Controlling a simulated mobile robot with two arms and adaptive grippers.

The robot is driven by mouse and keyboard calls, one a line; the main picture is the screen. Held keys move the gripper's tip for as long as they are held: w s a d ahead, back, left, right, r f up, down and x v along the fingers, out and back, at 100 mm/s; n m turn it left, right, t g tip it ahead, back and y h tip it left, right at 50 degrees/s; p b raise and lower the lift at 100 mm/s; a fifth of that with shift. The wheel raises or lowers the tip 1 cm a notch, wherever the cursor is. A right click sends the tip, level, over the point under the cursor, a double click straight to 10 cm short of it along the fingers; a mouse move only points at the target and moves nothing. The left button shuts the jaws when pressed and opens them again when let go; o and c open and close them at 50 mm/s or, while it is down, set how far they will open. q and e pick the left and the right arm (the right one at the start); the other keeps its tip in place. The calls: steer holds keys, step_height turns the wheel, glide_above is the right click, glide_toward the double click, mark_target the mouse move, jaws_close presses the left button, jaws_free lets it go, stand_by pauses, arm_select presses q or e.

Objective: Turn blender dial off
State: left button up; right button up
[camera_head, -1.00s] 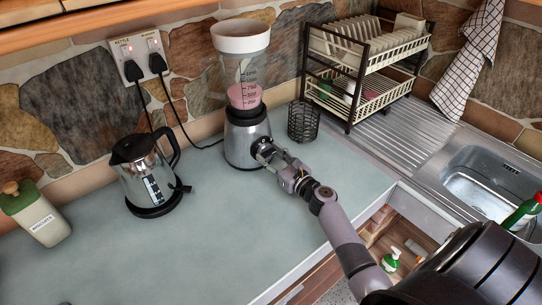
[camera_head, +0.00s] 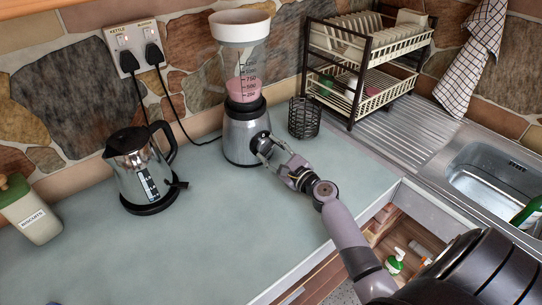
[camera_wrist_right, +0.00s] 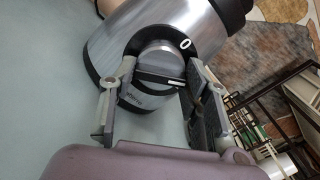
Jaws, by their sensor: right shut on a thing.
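The blender (camera_head: 244,135) stands on the counter against the wall, with a silver base and a clear jug holding pink liquid under a white lid. Its round dial (camera_wrist_right: 158,58) is on the front of the base, with a dark grip bar that has a white line at its right end. A white 0 mark (camera_wrist_right: 184,44) is on the dark ring above that line. My right gripper (camera_head: 263,146) is shut on the dial, one finger on each side, also in the right wrist view (camera_wrist_right: 160,78). The fingers partly hide the dial in the head view. My left gripper is not in view.
A kettle (camera_head: 140,170) and a biscuit jar (camera_head: 37,215) stand to the left. A black mesh holder (camera_head: 304,118) is close to the blender's right. The dish rack (camera_head: 352,85) and sink (camera_head: 490,180) are further right. The front counter is clear.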

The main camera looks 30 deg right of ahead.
steer(key=n+b, duration=0.3)
steer(key=n, duration=0.2)
steer(key=shift+f+n, duration=0.15)
steer(key=shift+n, duration=0.25)
steer(key=n+b, duration=0.1)
steer(key=n, duration=0.2)
steer(key=shift+n+b, duration=0.45)
steer(key=shift+n, duration=0.85)
steer(key=o, duration=1.1)
steer(key=shift+o, duration=0.2)
